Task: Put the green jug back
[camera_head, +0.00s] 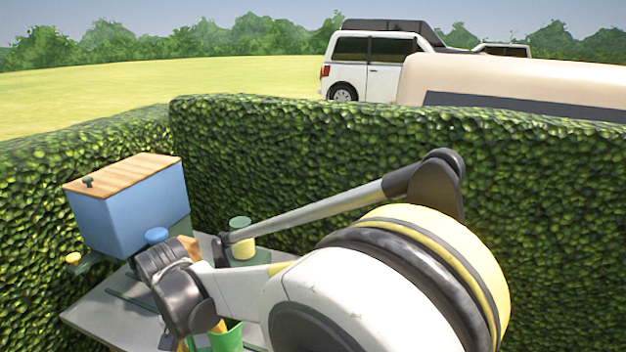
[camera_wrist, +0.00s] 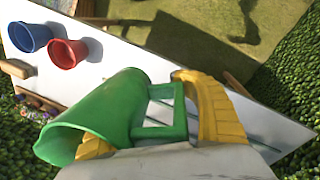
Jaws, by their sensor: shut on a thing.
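The green jug (camera_wrist: 105,112) fills the lower middle of the wrist view. It lies tilted there, with its open mouth to the lower left and its square handle on the right. My gripper (camera_wrist: 142,112) has yellow fingers, one by the handle and one low by the jug's mouth, and is shut on the jug. In the head view only part of the green jug (camera_head: 230,338) shows at the bottom edge, below my wrist, and my arm hides much around it. I cannot tell how far it is from the tabletop.
A grey-white table (camera_head: 105,318) stands within a hedge (camera_head: 330,150). A blue box with a wooden lid (camera_head: 125,210) is at its back left. A yellow pot with a green top (camera_head: 242,245) stands behind my arm. Blue (camera_wrist: 30,37) and red (camera_wrist: 67,52) cups show in the wrist view.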

